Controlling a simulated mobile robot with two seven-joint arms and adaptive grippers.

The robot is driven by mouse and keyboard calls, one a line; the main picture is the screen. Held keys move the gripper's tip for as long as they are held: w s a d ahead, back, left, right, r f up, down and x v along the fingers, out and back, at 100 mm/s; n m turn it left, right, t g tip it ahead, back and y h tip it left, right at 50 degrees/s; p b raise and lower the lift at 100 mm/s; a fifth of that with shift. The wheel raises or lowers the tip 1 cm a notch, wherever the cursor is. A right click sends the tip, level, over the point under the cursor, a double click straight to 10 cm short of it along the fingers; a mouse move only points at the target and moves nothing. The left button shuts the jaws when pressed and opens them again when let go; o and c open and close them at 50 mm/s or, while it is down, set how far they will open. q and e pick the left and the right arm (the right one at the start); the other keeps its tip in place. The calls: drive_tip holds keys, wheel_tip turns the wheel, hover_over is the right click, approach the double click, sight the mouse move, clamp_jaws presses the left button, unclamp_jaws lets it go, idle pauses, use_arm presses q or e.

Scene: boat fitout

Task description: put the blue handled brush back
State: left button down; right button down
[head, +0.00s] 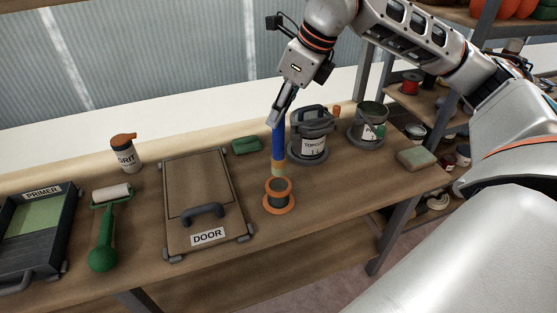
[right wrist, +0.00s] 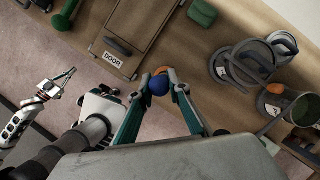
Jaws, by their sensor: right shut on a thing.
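The blue handled brush (head: 279,142) hangs upright, bristle end down, with an orange-tan band below the blue. My right gripper (head: 280,117) is shut on the top of its handle. The brush's lower end is right over a dark cup with orange rim and base (head: 278,192); I cannot tell whether it has entered the cup. In the right wrist view the round blue handle end (right wrist: 159,86) sits between the fingertips and hides most of the orange cup (right wrist: 163,71). My left gripper (right wrist: 50,90) shows at the left of that view, apparently open and empty, away from the bench.
The DOOR panel (head: 190,190) lies left of the cup. A green block (head: 246,145), the grey TOPCOAT can (head: 312,148) and a green-stained can (head: 369,124) stand behind. A roller (head: 103,245), GRIT bottle (head: 125,155) and PRIMER tray (head: 66,225) are at left. Bench right of the cup is clear.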

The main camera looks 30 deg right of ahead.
sight(280, 149)
wheel_tip(280, 149, down, 12)
drive_tip(key=shift+r+b, duration=0.2)
drive_tip(key=shift+b, duration=0.25)
drive_tip(key=shift+f, duration=0.1)
drive_tip(key=c, duration=1.9)
unclamp_jaws()
drive_tip(key=shift+s+d+r, duration=0.1)
drive_tip(key=shift+r, duration=0.35)
drive_tip(key=v, duration=1.1)
drive_tip(key=shift+p, duration=0.3)
drive_tip(key=shift+s+r, duration=0.1)
drive_tip(key=shift+r, duration=0.05)
